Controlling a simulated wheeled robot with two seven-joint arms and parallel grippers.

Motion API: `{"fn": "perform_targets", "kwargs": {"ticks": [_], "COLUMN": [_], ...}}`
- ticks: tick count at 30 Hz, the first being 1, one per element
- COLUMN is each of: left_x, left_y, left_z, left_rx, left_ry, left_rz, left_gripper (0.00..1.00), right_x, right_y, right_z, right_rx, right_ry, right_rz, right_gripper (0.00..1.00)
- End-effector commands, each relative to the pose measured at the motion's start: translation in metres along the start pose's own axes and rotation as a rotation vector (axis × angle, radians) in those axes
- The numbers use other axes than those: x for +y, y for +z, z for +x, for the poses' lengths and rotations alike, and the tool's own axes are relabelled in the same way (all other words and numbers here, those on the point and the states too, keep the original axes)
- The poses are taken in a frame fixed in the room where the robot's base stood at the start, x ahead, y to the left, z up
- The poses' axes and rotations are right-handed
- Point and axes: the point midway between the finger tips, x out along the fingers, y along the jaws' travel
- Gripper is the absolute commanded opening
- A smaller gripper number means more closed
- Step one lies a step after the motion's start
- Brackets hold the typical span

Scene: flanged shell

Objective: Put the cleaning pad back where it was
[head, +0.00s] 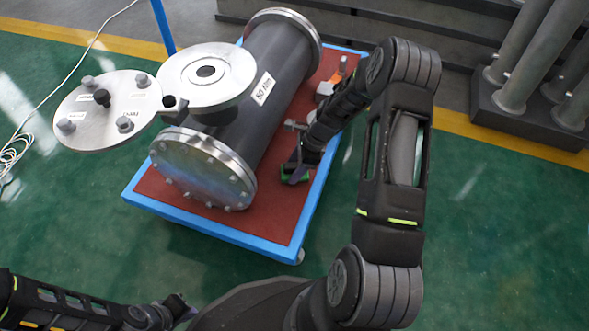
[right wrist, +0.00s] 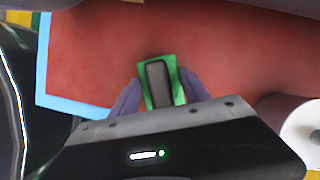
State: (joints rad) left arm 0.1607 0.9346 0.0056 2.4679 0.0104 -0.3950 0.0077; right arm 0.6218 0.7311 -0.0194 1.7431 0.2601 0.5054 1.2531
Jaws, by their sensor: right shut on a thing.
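The cleaning pad (right wrist: 174,72) is green with a dark grip block on top. In the right wrist view it sits between the fingers of my right gripper (right wrist: 155,92), which is shut on it. The pad is over the red top of the cart (right wrist: 90,60); I cannot tell whether it touches the surface. In the head view my right gripper (head: 296,172) and a green edge of the pad (head: 284,172) show just right of the flanged shell, largely covered by the arm. My left gripper (head: 172,312) is at the bottom edge, away from the cart; its jaws are unclear.
The dark flanged shell (head: 270,95) lies across the blue-edged cart, with its round cover (head: 105,108) swung out to the left. An orange tool (head: 328,88) lies on the cart's far right. Grey pipes (head: 530,60) stand at the back right. Bare red surface lies in front of the pad.

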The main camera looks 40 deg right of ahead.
Motion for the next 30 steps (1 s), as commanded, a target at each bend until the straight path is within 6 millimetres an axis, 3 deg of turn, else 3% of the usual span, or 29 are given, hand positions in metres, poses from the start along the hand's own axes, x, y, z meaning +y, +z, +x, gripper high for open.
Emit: {"fn": "perform_targets", "kwargs": {"ticks": [11,12,18,30], "left_x": [-0.0005,-0.0002,-0.0002,0.0010], "left_y": [-0.0004,-0.0005,-0.0005,-0.0003], "left_z": [0.0020,0.0010,0.0009,-0.0028], "left_rx": [0.002,0.002,0.002,0.000], "left_ry": [0.000,0.000,0.000,0.000], "left_rz": [0.000,0.000,0.000,0.000], "left_gripper": [0.00,0.00,0.00,0.00], "right_x": [-0.0007,-0.0008,-0.0006,-0.0006], "right_y": [-0.0011,-0.0007,-0.0007,0.0010], "right_z": [0.0032,0.0019,0.0019,-0.0043], "right_rx": [0.000,0.000,0.000,0.000], "right_ry": [-0.002,-0.002,-0.001,-0.002], "right_rz": [-0.001,-0.001,0.000,0.000], "right_gripper": [0.10,0.57,0.74,0.76]}}
